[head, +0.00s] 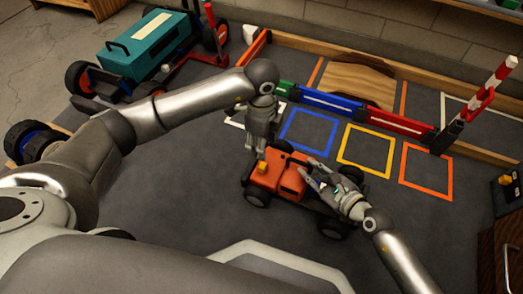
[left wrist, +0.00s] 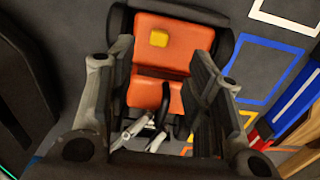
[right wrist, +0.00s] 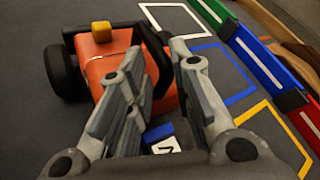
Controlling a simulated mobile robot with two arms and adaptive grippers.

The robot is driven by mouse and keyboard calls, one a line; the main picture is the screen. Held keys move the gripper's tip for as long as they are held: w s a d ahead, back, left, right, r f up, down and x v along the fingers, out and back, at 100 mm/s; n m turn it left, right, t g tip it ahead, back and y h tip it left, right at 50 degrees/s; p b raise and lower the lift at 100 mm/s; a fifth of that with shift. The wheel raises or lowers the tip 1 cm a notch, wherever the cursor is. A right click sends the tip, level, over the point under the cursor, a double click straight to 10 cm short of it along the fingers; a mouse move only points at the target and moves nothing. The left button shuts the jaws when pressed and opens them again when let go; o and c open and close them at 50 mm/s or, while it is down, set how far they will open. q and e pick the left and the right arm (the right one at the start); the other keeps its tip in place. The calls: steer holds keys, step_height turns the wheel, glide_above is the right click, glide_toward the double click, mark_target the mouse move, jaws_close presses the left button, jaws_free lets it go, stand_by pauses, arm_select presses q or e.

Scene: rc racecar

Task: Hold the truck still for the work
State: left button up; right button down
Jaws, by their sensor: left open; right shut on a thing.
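The orange truck (head: 263,177) stands on the dark floor mat, with black wheels and a small yellow block on its body. It also shows in the left wrist view (left wrist: 165,62) and the right wrist view (right wrist: 108,72). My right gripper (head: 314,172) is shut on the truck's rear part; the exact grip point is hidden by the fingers.
Blue (head: 308,131), yellow (head: 366,151) and orange (head: 427,172) floor squares lie behind the truck. Beyond them run coloured barriers (head: 332,106), a wooden ramp (head: 357,83) and a red-white striped pole (head: 494,82). A larger teal vehicle (head: 143,43) stands at the back left. Floor in front is clear.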

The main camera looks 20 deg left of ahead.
stand_by(0.4)
steer(key=c, duration=1.2)
jaws_free()
steer(key=v, duration=1.2)
